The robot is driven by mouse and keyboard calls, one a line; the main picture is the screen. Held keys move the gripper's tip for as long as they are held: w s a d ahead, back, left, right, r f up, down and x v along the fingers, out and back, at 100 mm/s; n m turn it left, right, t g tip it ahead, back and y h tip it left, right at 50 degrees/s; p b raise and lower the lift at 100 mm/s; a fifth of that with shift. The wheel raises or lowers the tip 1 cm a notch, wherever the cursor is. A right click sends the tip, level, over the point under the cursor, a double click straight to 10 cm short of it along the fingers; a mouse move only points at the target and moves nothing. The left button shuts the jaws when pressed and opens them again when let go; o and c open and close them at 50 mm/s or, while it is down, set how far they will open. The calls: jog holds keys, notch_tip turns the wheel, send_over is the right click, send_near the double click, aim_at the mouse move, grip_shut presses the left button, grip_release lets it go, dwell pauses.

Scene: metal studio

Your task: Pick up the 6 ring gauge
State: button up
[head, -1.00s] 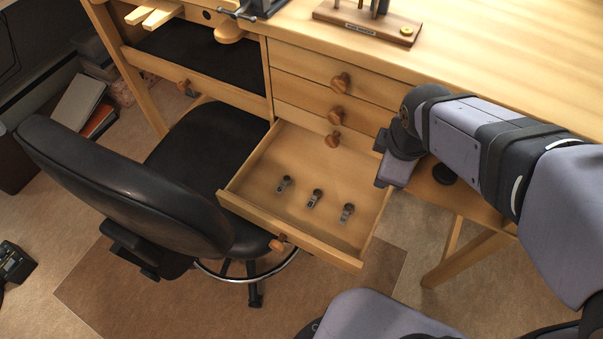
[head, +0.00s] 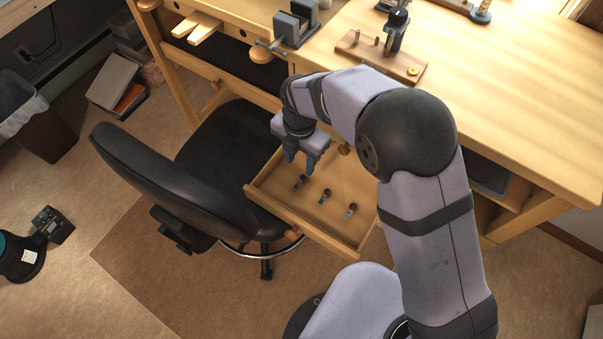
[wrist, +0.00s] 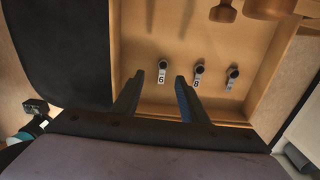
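The 6 ring gauge (wrist: 162,72) lies in the open drawer, a small dark ring with a pale tag marked 6. It is the leftmost of three gauges, and it also shows in the head view (head: 299,182). The 8 ring gauge (wrist: 197,75) lies to its right. A third gauge (wrist: 232,76) lies farther right, its tag too small to read. My gripper (head: 299,161) is open and empty above the drawer, pointing down. In the wrist view its fingers (wrist: 158,77) appear on either side of the 6 gauge, apart from it.
The drawer (head: 300,221) has low walls around the gauges. A black chair (head: 165,183) stands close at its left. Wooden knobs and drawer fronts are just behind. The workbench top (head: 490,95) carries a wooden stand (head: 362,48) and a vise (head: 294,25).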

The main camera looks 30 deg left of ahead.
aim_at(302, 175)
jog(key=shift+s+f, duration=0.15)
jog(key=shift+f, duration=0.1)
jog(key=shift+w+d+f+p, duration=0.15)
jog(key=shift+f+p, duration=0.1)
jog(key=shift+f, duration=1.5)
jog(key=shift+w+d+f+p, duration=0.15)
jog(key=shift+f+p, duration=0.1)
jog(key=shift+f, duration=1.5)
jog(key=shift+s, duration=0.1)
grip_shut()
